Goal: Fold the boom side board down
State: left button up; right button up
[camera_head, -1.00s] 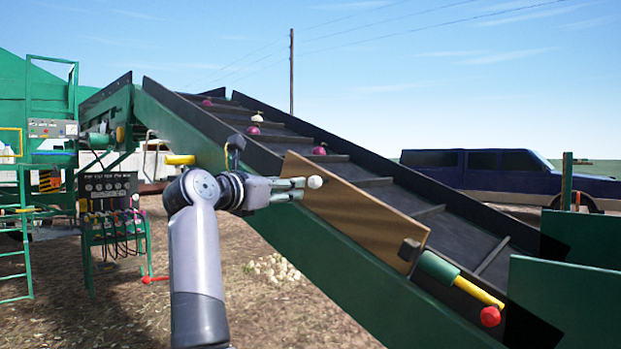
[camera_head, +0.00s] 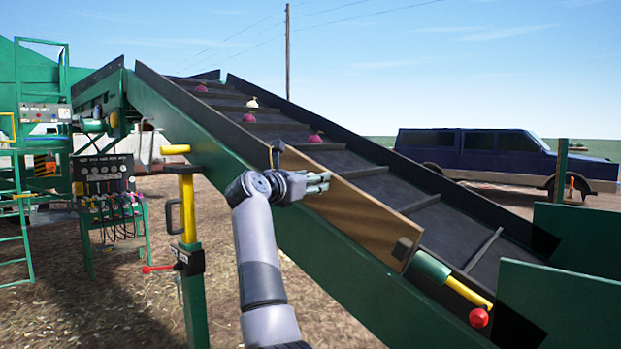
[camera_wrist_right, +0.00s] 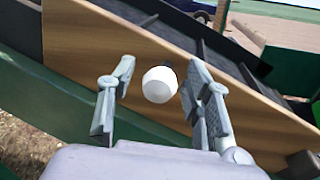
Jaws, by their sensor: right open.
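The boom side board is a brown wooden panel (camera_head: 365,210) standing along the near side of the sloping conveyor boom. It fills much of the right wrist view (camera_wrist_right: 95,45). A white rounded knob (camera_wrist_right: 160,84) sits on the board's face. My right gripper (camera_head: 324,182) is in front of the board's upper part. In the right wrist view, its two fingers (camera_wrist_right: 160,95) are spread apart, with the knob showing in the gap between them; I cannot tell whether they touch it. In the head view the gripper largely hides the knob. My left gripper is not in view.
A green post with a yellow handle and red crank (camera_head: 188,230) stands left of my arm. A control stand with hoses (camera_head: 108,195) is farther left. A yellow bar with a red knob (camera_head: 468,292) lies below the board's lower end. Onions rest on the belt (camera_head: 380,185).

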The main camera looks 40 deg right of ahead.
jog(key=shift+c, duration=0.3)
grip_shut()
dwell(0.5)
